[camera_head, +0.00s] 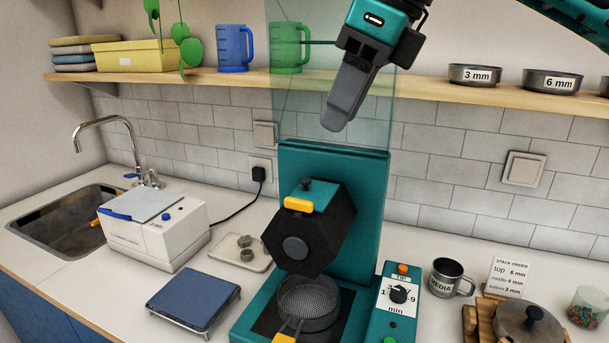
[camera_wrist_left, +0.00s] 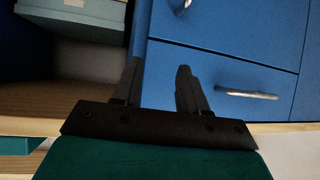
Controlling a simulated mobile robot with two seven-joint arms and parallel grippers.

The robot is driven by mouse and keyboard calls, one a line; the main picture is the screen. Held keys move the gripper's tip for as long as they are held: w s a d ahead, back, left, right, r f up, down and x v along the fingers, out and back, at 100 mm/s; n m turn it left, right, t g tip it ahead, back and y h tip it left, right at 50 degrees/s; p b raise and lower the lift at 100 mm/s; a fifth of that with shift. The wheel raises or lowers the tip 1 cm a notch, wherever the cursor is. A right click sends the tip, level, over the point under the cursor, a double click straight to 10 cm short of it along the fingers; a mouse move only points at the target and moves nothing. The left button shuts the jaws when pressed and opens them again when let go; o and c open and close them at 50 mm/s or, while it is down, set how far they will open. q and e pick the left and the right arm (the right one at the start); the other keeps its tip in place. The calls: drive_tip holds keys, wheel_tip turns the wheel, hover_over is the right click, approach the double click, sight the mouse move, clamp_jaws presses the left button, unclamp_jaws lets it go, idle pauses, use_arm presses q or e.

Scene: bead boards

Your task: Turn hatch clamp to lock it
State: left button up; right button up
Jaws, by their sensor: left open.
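A dark faceted drum (camera_head: 328,235) is mounted on the teal machine (camera_head: 362,215) in the head view. Its top has a teal hatch (camera_head: 322,190) with a black knob (camera_head: 305,184) and a yellow tab (camera_head: 298,204). I cannot tell for certain which part is the clamp or how it is turned. My right gripper (camera_head: 338,121) hangs above the drum, apart from it, pointing down. It is seen edge-on, so its finger gap is hidden. My left gripper (camera_wrist_left: 158,68) is open and empty in the left wrist view, in front of blue drawers (camera_wrist_left: 225,65).
A clear shield (camera_head: 325,120) rises behind my right gripper. A sieve (camera_head: 308,298) sits under the drum. A timer box (camera_head: 396,300), mug (camera_head: 449,278) and lidded pot (camera_head: 528,325) stand to the right. The shelf (camera_head: 425,92) runs behind.

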sight(300, 200)
drive_tip(key=x, duration=1.2)
drive_tip(key=shift+s+a+f, duration=0.2)
drive_tip(key=shift+a+f, duration=0.05)
drive_tip(key=shift+f, duration=0.1)
clamp_jaws()
